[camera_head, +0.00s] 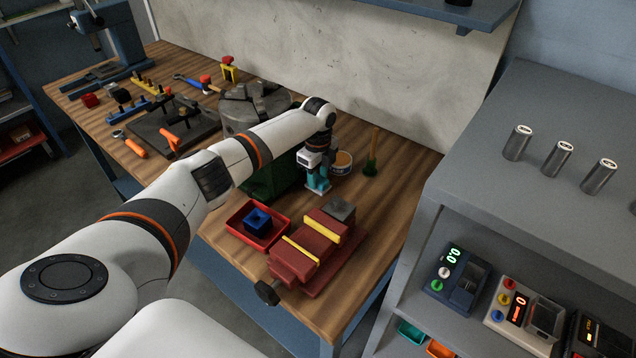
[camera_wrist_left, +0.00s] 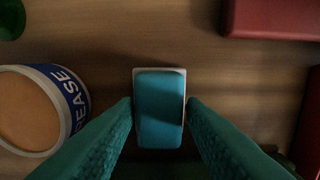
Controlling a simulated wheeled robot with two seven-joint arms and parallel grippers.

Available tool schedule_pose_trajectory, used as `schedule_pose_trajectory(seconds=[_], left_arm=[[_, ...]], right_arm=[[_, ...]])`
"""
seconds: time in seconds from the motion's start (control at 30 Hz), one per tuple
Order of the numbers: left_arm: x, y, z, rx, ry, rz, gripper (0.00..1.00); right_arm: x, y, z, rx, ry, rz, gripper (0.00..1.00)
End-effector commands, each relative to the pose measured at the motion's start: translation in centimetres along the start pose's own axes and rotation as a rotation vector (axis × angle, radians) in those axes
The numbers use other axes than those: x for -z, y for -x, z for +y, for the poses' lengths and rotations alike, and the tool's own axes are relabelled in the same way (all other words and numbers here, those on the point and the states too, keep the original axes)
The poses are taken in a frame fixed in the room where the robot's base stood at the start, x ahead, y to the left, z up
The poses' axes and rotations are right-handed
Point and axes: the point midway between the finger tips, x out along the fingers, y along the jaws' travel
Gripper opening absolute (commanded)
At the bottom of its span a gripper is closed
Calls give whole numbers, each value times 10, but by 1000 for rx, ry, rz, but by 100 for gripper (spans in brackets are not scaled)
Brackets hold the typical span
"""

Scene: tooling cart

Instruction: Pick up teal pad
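The teal pad (camera_wrist_left: 160,108) shows in the left wrist view as a small rounded block with a pale border. It lies between the two teal fingertips of my left gripper (camera_wrist_left: 160,104). The fingers are apart, one on each side of the pad; I cannot tell whether they touch it. In the head view my left gripper (camera_head: 318,183) points down at the wooden bench, behind the red vise, and the pad cannot be told apart from the teal fingers there. My right gripper is not in view.
A grease tub (camera_head: 342,162) stands just right of the gripper, with a green-based brush (camera_head: 371,167) beyond it. The red vise (camera_head: 305,248) and a red tray (camera_head: 241,225) holding a blue block are in front. A dark green box (camera_head: 262,185) is left.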

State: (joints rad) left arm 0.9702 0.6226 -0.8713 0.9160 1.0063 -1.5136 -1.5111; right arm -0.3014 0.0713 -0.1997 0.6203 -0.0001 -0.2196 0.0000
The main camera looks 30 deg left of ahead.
Motion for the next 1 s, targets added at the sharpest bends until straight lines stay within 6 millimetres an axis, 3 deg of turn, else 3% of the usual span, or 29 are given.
schedule_pose_trajectory(seconds=[0.03,0.17,0.47,1.0], left_arm=[[0,0,0,0,0,0,29],[0,0,0,0,0,0,8],[0,6,1,-3,1,0,8],[0,95,1,-3,0,-1,8]], right_arm=[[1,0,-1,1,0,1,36],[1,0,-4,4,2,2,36],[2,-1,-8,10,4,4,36],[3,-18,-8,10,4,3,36]])
